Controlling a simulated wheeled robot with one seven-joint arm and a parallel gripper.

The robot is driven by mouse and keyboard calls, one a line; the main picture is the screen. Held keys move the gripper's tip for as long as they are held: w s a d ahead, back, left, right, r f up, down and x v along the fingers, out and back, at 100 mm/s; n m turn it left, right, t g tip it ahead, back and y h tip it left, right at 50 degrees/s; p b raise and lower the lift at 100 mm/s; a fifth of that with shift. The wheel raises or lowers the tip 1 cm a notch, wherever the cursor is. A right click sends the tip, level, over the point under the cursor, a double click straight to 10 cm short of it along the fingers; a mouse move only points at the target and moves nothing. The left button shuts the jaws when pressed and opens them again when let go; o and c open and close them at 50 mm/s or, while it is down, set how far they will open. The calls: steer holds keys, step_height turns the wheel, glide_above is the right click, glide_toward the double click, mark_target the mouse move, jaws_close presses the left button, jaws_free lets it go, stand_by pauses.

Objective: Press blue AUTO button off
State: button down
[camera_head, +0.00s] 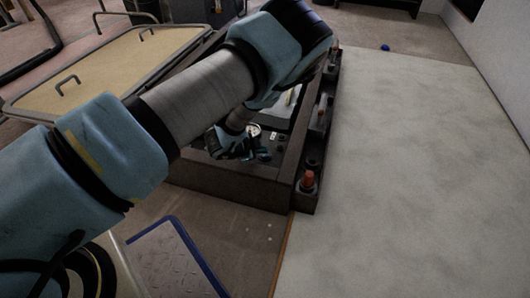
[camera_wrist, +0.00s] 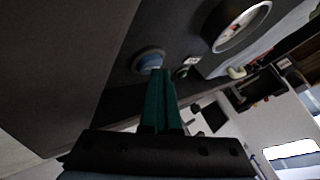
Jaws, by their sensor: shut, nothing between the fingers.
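The blue button (camera_wrist: 150,58), round with a dark collar, sits on a dark panel (camera_wrist: 90,40) in the wrist view. My gripper (camera_wrist: 160,74) has its two green fingers together and empty. Its fingertips overlap the button's lower edge in the picture; I cannot tell whether they touch it. In the head view my gripper (camera_head: 237,150) is low over the dark console (camera_head: 230,178), partly behind my arm. The blue button cannot be made out there.
A round white-faced gauge (camera_wrist: 240,24) and a small knob or switch (camera_wrist: 189,62) sit right of the button. Red-topped fittings (camera_head: 308,180) line the console's right side. A pale flat surface (camera_head: 420,150) lies to the right, and a framed tan panel (camera_head: 110,70) to the left.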

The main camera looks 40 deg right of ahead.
mark_target(262, 156)
steer(key=shift+f, duration=0.45)
steer(key=shift+a, duration=0.1)
steer(key=shift+s+a+r+p, duration=0.1)
steer(key=shift+a+p, duration=0.05)
steer(key=shift+p, duration=0.25)
steer(key=shift+s+a, duration=0.1)
steer(key=r+p, duration=0.2)
steer(key=r, duration=0.1)
steer(key=r+p, duration=0.3)
steer(key=shift+d+r+p, duration=0.2)
steer(key=shift+r+p, duration=0.05)
steer(key=shift+p, duration=0.1)
stand_by(0.3)
